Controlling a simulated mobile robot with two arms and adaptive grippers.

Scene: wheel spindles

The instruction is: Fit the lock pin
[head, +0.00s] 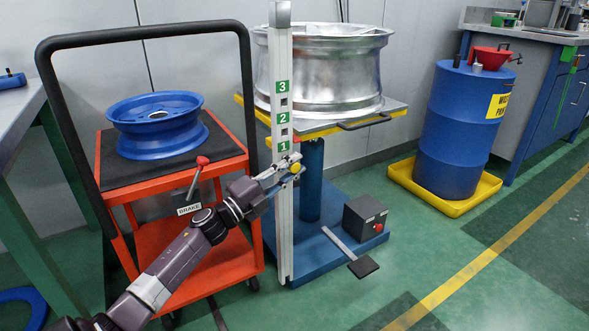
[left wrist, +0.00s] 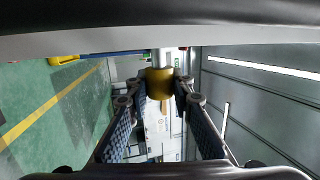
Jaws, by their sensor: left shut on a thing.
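The lock pin shows as a yellow knob (head: 295,168) at the white upright post (head: 284,215) of the blue lift stand, just below the green label 1. My left gripper (head: 290,173) is shut on the knob. In the left wrist view the yellow knob (left wrist: 160,82) sits between the two fingertips (left wrist: 160,95), with a pale shank beyond it. Dark square holes show in the post below labels 3 and 2. The place below label 1 is partly covered by the gripper, and I cannot tell whether the pin is in a hole. My right gripper is not in view.
A silver wheel (head: 325,70) rests on the lift's yellow-edged table (head: 390,114). A blue wheel (head: 157,122) lies on the red cart (head: 232,166), whose red-knobbed brake lever (head: 197,172) stands near my left arm. A blue drum (head: 460,125) stands right. Green floor is clear at the front right.

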